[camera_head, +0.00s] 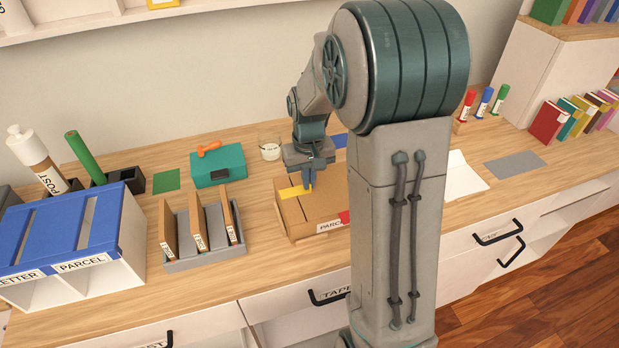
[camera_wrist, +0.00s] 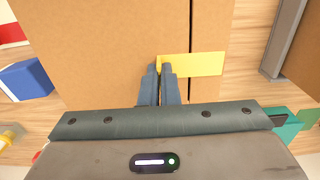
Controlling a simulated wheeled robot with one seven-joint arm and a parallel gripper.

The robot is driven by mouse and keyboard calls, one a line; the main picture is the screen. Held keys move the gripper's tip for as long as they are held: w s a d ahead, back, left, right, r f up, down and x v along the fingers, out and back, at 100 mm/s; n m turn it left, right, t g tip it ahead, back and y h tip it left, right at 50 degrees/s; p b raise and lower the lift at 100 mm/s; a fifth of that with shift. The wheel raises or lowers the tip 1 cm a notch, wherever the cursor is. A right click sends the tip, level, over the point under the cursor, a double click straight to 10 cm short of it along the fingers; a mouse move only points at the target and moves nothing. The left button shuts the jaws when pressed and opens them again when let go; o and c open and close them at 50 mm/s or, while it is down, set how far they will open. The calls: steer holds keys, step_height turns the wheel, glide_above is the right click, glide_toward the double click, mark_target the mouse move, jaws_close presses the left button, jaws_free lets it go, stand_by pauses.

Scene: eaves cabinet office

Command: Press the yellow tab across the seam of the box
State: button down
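A brown cardboard box (camera_head: 318,208) with a "PARCEL" label sits on the desk, its two top flaps meeting at a dark seam (camera_wrist: 191,25). The yellow tab (camera_wrist: 205,64) lies across this seam in the wrist view, and also shows on the box top in the head view (camera_head: 291,192). One end of the tab is turned up at the fingertips. My gripper (camera_wrist: 161,70) points down at the box top, its fingers nearly together around that raised end. It also shows in the head view (camera_head: 309,184). My arm hides the box's right part.
A grey rack with brown upright cards (camera_head: 205,253) stands left of the box. A teal case (camera_head: 218,166) and a glass jar (camera_head: 269,146) stand behind. A blue-topped sorter (camera_head: 60,235) is at far left.

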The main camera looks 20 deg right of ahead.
steer(key=shift+f, duration=0.1)
stand_by(0.3)
steer(key=c, duration=1.3)
jaws_free()
steer(key=shift+r+p, duration=2.2)
steer(key=shift+r, duration=0.9)
